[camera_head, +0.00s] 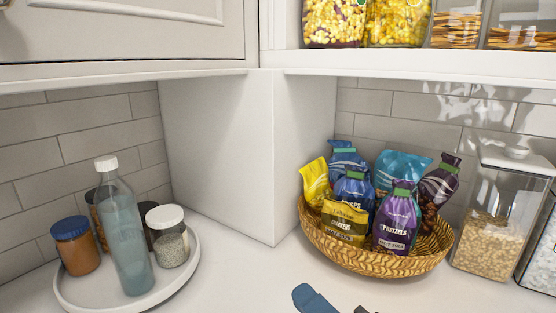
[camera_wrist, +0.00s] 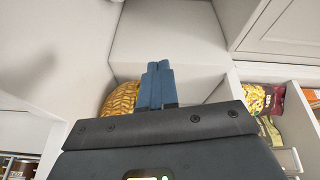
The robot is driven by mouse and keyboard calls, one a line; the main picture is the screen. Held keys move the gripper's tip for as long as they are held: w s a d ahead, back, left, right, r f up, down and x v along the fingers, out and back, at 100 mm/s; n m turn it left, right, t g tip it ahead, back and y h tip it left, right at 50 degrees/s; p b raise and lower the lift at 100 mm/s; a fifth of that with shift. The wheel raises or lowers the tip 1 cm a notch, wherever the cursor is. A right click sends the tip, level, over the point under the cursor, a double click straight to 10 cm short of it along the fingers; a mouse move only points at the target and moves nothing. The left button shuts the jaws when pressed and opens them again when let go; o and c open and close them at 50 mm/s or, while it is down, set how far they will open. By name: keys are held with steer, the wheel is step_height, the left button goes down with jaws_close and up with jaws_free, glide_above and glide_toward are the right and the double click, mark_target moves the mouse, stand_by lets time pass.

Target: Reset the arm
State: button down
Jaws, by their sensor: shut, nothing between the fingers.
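My gripper (camera_wrist: 159,66) shows in the wrist view with its two blue fingers side by side and touching, with nothing between them. In the head view the blue end of my gripper (camera_head: 304,293) shows at the bottom edge, in front of the wicker basket (camera_head: 372,262) and apart from it in the picture. The rest of my arm is mostly out of that view.
The basket holds several snack bags (camera_head: 397,220). A white round tray (camera_head: 180,292) at the left holds a bottle (camera_head: 125,240) and several jars. A clear cereal container (camera_head: 497,220) stands right of the basket. A shelf (camera_head: 420,64) and a cabinet (camera_head: 120,30) overhang the counter.

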steer(key=s+d+f+n+h, duration=0.2)
steer(key=s+d+f+h, duration=0.5)
steer(key=s+d+f, duration=0.65)
steer(key=s+d+r+n+h, duration=0.1)
steer(key=s+d+n, duration=0.1)
steer(key=s, duration=0.7)
steer(key=s+d+r+n+h, duration=0.1)
steer(key=s+n, duration=0.3)
steer(key=s, duration=0.5)
steer(key=shift+d+r+n+h, duration=0.3)
steer(key=shift+d+r+h, duration=0.1)
steer(key=shift+h, duration=0.1)
